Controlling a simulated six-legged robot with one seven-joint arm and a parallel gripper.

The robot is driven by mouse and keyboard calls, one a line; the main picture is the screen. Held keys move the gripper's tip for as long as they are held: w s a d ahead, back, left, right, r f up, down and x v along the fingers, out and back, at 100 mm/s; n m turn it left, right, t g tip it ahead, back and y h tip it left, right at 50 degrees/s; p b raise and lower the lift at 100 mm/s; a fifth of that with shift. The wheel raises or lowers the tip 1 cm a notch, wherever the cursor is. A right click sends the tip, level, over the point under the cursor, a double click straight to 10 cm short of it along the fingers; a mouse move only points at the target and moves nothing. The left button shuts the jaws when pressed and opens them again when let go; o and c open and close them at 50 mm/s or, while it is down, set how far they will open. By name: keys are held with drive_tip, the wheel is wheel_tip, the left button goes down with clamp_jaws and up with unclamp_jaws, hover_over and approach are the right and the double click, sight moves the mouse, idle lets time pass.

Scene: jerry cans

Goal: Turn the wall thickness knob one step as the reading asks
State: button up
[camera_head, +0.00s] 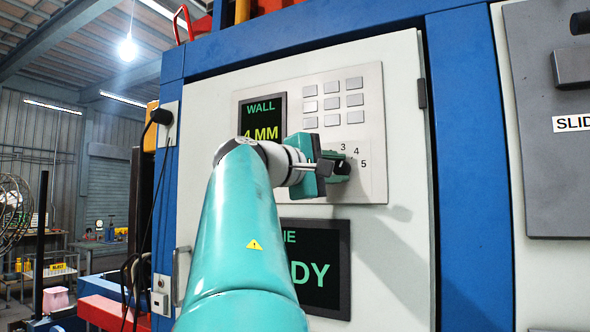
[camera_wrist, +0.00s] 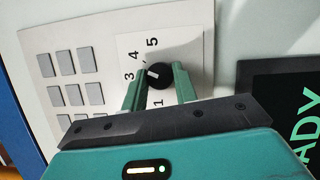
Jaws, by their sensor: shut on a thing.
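The wall thickness knob (camera_wrist: 161,75) is round and black, with a white mark on its left side in the wrist view. The mark points roughly toward the 3; the 2 is hidden. The numbers 1, 3, 4 and 5 show around it on the dial plate (camera_wrist: 134,44). My gripper (camera_wrist: 160,84) is shut on the knob, with a green finger on each side of it. In the head view my gripper (camera_head: 335,165) covers much of the knob. The reading display (camera_head: 263,108) shows WALL and 4 MM, its lower part hidden by my arm.
Several grey keys (camera_head: 332,104) sit above the knob on the same panel. A lower screen (camera_head: 325,268) is partly behind my arm; its visible letters end in DY. A blue frame post (camera_head: 467,150) and a grey box (camera_head: 555,190) stand to the right.

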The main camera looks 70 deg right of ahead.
drive_tip(key=shift+r+m+t+y, duration=0.1)
drive_tip(key=shift+m+t+y, duration=0.25)
drive_tip(key=shift+m, duration=0.75)
drive_tip(key=o, duration=1)
drive_tip(key=shift+d, duration=0.1)
drive_tip(key=shift+c, duration=0.2)
drive_tip(key=v, duration=1.4)
